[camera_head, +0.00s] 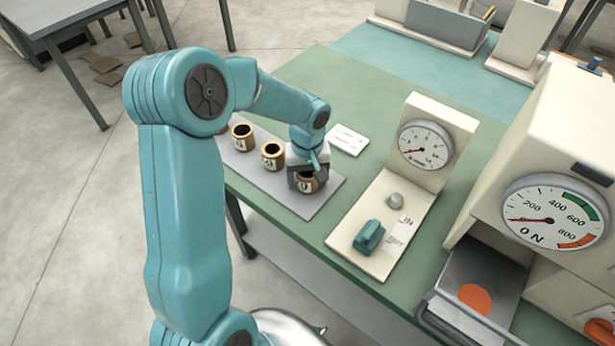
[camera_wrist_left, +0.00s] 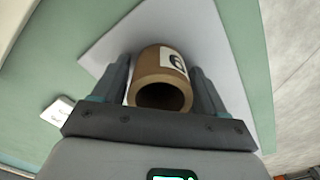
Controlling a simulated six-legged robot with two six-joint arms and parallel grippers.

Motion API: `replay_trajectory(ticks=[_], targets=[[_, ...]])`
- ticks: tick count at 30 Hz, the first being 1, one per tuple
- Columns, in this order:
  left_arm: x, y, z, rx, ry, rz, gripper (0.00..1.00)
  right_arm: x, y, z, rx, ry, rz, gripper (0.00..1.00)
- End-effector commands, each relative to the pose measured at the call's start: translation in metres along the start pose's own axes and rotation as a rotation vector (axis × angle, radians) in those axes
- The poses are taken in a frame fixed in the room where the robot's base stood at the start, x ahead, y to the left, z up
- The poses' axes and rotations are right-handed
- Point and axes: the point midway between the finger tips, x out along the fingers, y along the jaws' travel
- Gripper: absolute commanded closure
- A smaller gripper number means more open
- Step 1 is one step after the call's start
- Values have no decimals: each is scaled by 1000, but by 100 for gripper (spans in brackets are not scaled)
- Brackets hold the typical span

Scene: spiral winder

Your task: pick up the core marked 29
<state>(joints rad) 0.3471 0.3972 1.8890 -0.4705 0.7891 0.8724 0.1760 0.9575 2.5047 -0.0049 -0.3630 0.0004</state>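Several brown cores with white labels stand in a row on a grey mat (camera_head: 240,165) in the head view. One core (camera_head: 242,137) and another core (camera_head: 273,155) stand clear of my arm; a further one at the row's left end is mostly hidden behind it. My left gripper (camera_head: 308,174) is over the core at the right end (camera_head: 307,186). In the left wrist view this core (camera_wrist_left: 161,78) sits between the two fingers of my left gripper (camera_wrist_left: 162,85), with a narrow gap showing beside it. Its label is cut off, and I cannot read its number. My right gripper is out of view.
A white card (camera_head: 348,140) lies behind the mat on the green table (camera_head: 300,72). To the right stand a cream dial stand (camera_head: 440,130) with a teal block (camera_head: 369,236) on its base, and a large machine (camera_head: 560,130) with a gauge.

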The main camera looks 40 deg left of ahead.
Motion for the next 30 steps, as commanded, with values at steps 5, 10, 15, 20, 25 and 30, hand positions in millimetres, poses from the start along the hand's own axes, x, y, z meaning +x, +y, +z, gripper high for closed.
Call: replay_trajectory(ticks=[5,10,15,20,25,30], targets=[[0,0,0,0,0,0,72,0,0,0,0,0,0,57],[0,0,0,0,0,0,72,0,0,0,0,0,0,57],[-5,0,0,0,1,0,72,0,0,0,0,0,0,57],[-24,1,-1,-2,4,3,72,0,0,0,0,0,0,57],[-62,1,-1,-1,6,5,72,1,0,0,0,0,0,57],[-109,1,-1,0,5,4,72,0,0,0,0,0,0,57]])
